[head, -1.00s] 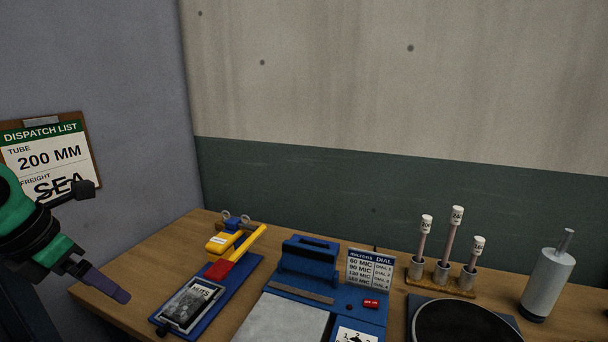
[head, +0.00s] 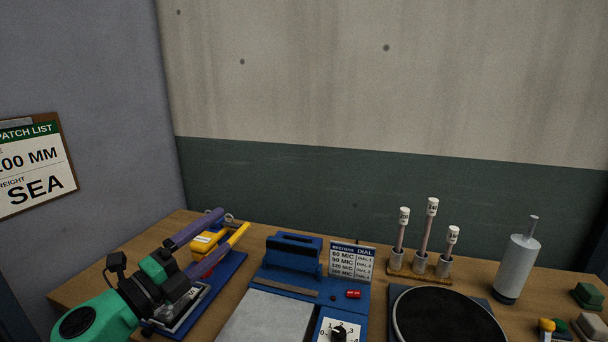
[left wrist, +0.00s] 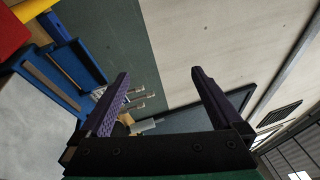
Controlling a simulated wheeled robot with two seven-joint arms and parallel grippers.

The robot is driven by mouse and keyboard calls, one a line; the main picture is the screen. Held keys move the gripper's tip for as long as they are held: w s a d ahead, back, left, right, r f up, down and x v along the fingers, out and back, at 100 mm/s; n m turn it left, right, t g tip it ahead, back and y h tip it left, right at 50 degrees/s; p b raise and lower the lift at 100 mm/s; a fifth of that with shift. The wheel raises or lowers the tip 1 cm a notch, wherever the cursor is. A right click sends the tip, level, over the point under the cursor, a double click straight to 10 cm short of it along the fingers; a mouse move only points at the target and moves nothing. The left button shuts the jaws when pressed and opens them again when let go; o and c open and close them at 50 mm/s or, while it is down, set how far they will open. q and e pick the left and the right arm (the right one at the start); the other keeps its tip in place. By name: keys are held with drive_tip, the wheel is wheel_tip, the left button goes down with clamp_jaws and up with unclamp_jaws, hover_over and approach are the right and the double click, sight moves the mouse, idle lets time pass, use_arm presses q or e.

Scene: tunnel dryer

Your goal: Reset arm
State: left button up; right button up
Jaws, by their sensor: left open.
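My left gripper (head: 214,235) reaches in from the lower left in the head view, over the blue board (head: 223,278) with the yellow and red lever (head: 236,238). Its two purple fingers stand well apart in the left wrist view (left wrist: 160,75), with nothing between them. It covers much of the board and the pouch lying on it; from the head view I cannot tell whether it touches them. My right gripper is out of view.
The blue sealer (head: 292,255) and its micron dial card (head: 352,262) stand right of the gripper. Farther right are white-capped rods in a wooden rack (head: 420,275), a round black plate (head: 448,318) and a grey cylinder (head: 516,267). A dispatch list (head: 35,165) hangs on the left wall.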

use_arm(q)
drive_tip(key=s+a+f+n+g+y, duration=0.1)
drive_tip(key=s+a+f+n+y, duration=0.1)
drive_tip(key=a+f+n+y, duration=0.55)
drive_tip(key=s+a+f+n+g+y, duration=0.1)
drive_tip(key=a+f+n+g+y, duration=0.3)
drive_tip(key=f+n, duration=0.75)
drive_tip(key=s+d+f+n+g+h, duration=0.1)
drive_tip(key=s+d+f+n+g, duration=0.25)
drive_tip(key=s+f, duration=0.55)
drive_tip(key=s+d+f+n+g, duration=0.2)
drive_tip(key=s+f+g, duration=0.4)
drive_tip(key=s, duration=0.4)
wheel_tip(320, 180, down, 26)
drive_tip(key=s+b, duration=0.2)
drive_tip(key=s+a+f+b, duration=0.1)
drive_tip(key=s+f, duration=0.7)
drive_tip(key=s+a+f+g, duration=0.1)
drive_tip(key=s+a+f, duration=0.1)
drive_tip(key=s+f, duration=0.5)
drive_tip(key=shift+s+a+f+b, duration=0.25)
drive_tip(key=shift+s+f+b, duration=0.1)
drive_tip(key=shift+s, duration=0.5)
